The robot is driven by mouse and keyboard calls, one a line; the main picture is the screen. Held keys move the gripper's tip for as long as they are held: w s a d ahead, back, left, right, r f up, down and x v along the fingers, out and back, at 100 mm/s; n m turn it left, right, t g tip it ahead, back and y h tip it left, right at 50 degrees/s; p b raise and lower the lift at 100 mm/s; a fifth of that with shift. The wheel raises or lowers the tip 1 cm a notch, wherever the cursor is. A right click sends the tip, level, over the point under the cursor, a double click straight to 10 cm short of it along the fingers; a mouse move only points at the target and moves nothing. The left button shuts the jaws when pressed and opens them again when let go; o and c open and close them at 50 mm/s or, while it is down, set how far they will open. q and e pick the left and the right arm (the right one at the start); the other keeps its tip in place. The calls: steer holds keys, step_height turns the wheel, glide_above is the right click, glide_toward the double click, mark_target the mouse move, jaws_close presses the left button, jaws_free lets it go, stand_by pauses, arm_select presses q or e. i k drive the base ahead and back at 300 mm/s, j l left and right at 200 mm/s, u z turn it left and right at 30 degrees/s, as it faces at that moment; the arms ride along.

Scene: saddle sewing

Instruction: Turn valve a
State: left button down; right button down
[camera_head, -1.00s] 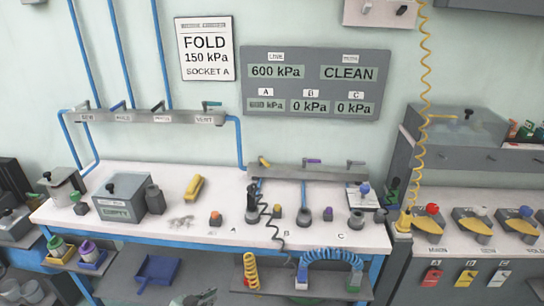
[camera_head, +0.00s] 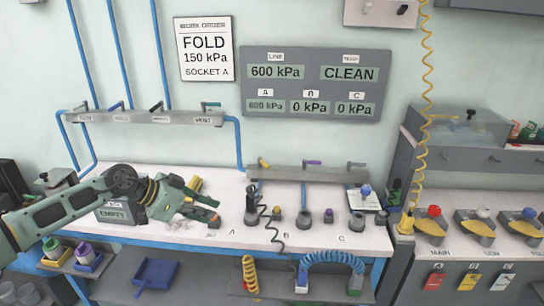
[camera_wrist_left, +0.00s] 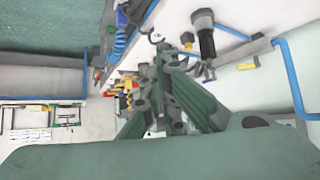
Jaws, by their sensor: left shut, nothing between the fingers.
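Valve a is most likely the yellow-handled valve (camera_head: 264,163) at the left end of the grey manifold bar (camera_head: 300,174), above the socket marked A. My left gripper (camera_head: 212,210) reaches in from the left over the bench, left of and below that valve and apart from it. Its fingers are shut and empty. Its fingers also show in the left wrist view (camera_wrist_left: 165,50), where I cannot make out valve a surely. My right gripper is not in view.
A purple-handled valve (camera_head: 313,162) and a dark-handled valve (camera_head: 356,165) sit on the same bar. A dark cylinder (camera_head: 251,209) stands at socket A. The panel (camera_head: 310,84) reads 600 kPa for A, 0 for B and C.

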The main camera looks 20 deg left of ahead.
mark_target(261, 162)
steer(key=i, duration=1.45)
